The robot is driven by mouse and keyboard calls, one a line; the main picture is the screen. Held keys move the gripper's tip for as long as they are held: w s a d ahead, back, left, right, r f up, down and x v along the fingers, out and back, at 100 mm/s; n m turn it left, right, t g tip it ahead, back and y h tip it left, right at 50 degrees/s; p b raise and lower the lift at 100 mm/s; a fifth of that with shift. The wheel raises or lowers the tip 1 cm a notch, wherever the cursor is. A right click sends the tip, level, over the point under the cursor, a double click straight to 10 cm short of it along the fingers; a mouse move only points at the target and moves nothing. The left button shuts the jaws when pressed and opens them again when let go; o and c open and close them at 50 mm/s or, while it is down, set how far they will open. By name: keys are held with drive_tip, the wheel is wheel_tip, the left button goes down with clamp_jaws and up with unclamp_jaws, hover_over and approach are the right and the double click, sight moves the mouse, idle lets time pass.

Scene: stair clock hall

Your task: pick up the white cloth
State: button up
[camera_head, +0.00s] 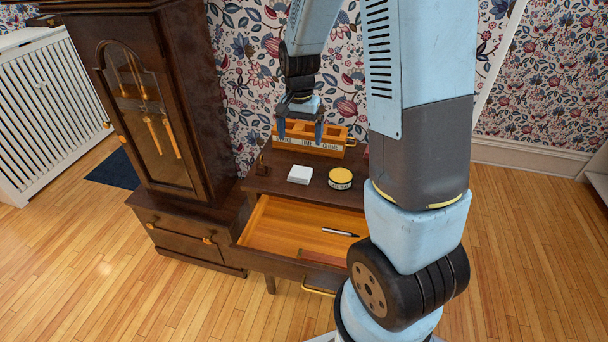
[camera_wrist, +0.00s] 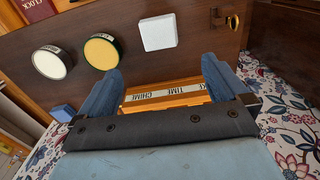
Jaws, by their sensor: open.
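The white cloth (camera_head: 300,174) is a small, flat, folded square lying on the dark wooden table top, left of a yellow-lidded round tin (camera_head: 340,178). In the wrist view the cloth (camera_wrist: 158,32) lies beyond my fingertips, with nothing covering it. My gripper (camera_head: 299,132) is open, pointing down over the labelled wooden box (camera_head: 333,150) at the back of the table. In the wrist view my gripper's two blue fingers (camera_wrist: 160,82) stand apart on either side of part of the box. The cloth is apart from the fingers.
An open drawer (camera_head: 285,225) holding a pen (camera_head: 340,232) juts out below the table top. A tall dark clock (camera_head: 150,110) stands at left. A white-lidded tin (camera_wrist: 52,62) and a red book (camera_wrist: 35,10) show in the wrist view. A papered wall (camera_head: 240,70) is behind.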

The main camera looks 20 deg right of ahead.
hover_over(300, 172)
drive_tip(key=f, duration=0.7)
drive_tip(key=shift+w+d+f, duration=0.2)
drive_tip(key=shift+w, duration=0.05)
drive_tip(key=shift+s+a+f, duration=0.1)
drive_tip(key=shift+f, duration=1.3)
drive_tip(key=shift+s+a+f, duration=0.1)
drive_tip(key=shift+f, duration=1.3)
drive_tip(key=c, duration=1.1)
